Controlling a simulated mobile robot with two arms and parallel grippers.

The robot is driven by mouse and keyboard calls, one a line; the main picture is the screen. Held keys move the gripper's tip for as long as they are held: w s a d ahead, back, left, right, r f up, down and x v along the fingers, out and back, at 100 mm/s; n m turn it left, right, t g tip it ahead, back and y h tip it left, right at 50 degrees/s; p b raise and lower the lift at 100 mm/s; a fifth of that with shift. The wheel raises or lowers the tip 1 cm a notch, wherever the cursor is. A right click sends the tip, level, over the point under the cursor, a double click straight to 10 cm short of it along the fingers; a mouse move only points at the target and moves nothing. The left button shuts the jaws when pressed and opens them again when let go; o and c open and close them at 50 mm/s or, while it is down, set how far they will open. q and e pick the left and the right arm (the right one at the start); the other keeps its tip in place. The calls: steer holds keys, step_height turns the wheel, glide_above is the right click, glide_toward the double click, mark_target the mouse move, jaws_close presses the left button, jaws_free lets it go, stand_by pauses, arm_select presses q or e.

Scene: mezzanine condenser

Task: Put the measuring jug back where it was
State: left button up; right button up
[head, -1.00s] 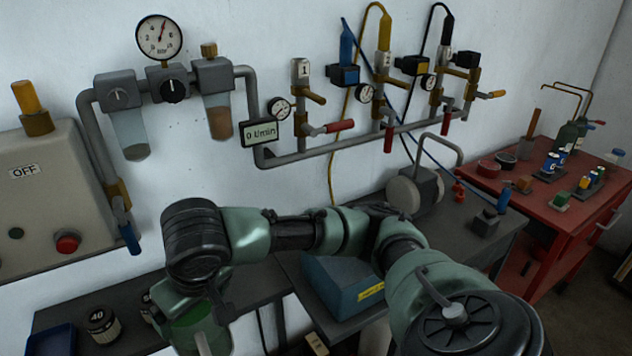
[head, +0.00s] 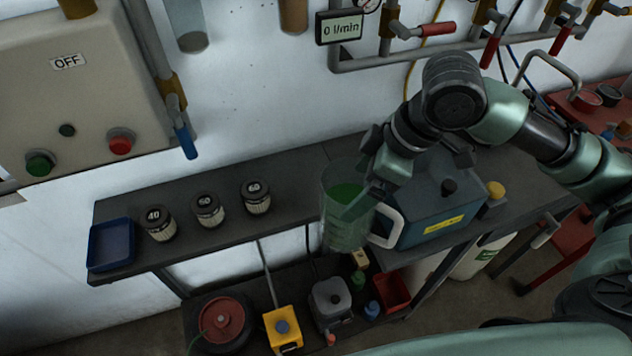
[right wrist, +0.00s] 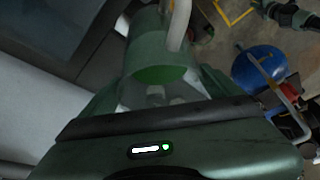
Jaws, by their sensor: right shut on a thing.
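The measuring jug (head: 338,228) is clear, holds green liquid and has a white handle (head: 386,228). In the head view it is roughly upright at the front of the dark bench (head: 290,172), just left of the blue box (head: 432,200). Its base overlaps the bench's front edge; I cannot tell whether it touches the bench. My right gripper (head: 366,198) is shut on the jug from above. In the right wrist view the jug (right wrist: 158,52) shows between the fingers. My left gripper is not in view.
Three black-capped jars (head: 208,210) and a blue tray (head: 110,246) stand left on the bench. The bench between the jars and the jug is clear. A lower shelf holds a red reel (head: 222,318), a yellow device (head: 283,328) and a red bin (head: 392,290).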

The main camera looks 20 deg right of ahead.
steer(key=w+r+n+p, duration=0.15)
steer(key=w+p, duration=0.45)
steer(key=w, duration=1.3)
step_height(320, 180, down, 8)
steer(key=p, duration=0.3)
steer(key=shift+a+r+n+g, duration=0.2)
steer(key=shift+a+n+g, duration=0.2)
steer(key=shift+a+n, duration=0.05)
